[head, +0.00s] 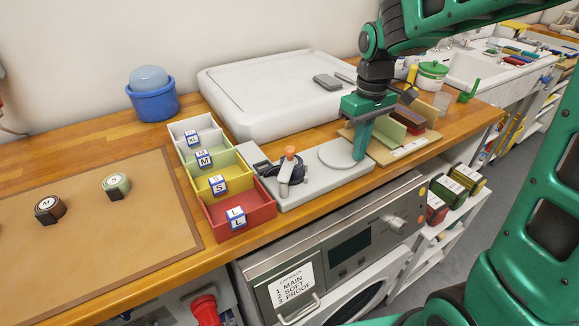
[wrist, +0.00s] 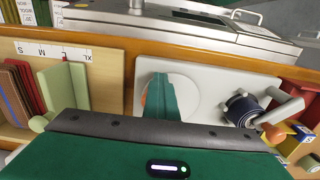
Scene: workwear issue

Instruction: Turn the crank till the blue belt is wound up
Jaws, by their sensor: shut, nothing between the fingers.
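The winder stands on a grey base plate (head: 325,183), beside the sorting bins. Its crank (head: 286,174) is a grey arm with an orange knob (head: 290,151) standing up. The dark blue belt (head: 268,168) is around the spool, partly behind the crank; I cannot tell how much is loose. In the wrist view the blue belt (wrist: 241,109) is a roll, with the orange knob (wrist: 273,133) near it. My gripper (head: 360,157) is shut and empty, pointing down over the pale round disc (head: 336,152), to the right of the crank and apart from it.
Bins in white, green, yellow and red (head: 240,215) stand close left of the winder. A wooden rack (head: 408,150) with upright dividers is right of my gripper. A big white case (head: 270,90) lies behind. Two rolled belts (head: 116,186) (head: 49,209) lie on the brown mat (head: 120,235).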

